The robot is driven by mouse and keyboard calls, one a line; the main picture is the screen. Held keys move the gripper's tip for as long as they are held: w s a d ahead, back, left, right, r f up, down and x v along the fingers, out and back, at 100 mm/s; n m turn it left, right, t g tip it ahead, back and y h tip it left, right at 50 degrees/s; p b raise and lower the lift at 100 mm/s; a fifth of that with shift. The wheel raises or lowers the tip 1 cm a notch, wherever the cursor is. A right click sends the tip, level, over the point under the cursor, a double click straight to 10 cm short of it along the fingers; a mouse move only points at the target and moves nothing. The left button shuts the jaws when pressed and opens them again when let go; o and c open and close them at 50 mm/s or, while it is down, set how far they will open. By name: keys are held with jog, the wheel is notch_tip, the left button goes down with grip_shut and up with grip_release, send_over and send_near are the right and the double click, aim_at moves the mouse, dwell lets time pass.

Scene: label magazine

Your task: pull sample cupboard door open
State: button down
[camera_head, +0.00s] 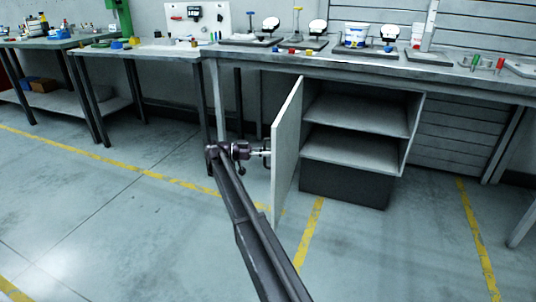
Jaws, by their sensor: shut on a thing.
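The sample cupboard (407,130) stands under the long workbench, with its front open and two pale shelves (352,151) showing. Its pale grey door (287,150) is hinged at the left and stands swung far out from the cupboard front. My gripper (265,152) is at the outer left face of the door, at mid height, shut on the door handle. The handle is small and mostly hidden by the fingers. My arm reaches up to it from the bottom of the picture. The cupboard shelves look empty.
The workbench (452,86) above carries several fixtures, a white tub (356,35) and small coloured parts. More benches stand at the left, their dark legs reaching the floor. The grey floor (150,235) with yellow lines is clear in front.

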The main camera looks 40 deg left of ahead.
jog(key=shift+s, duration=0.2)
jog(key=c, duration=0.8)
grip_release()
jog(key=shift+o, duration=0.6)
jog(key=shift+w, duration=0.1)
jog(key=shift+w, duration=0.1)
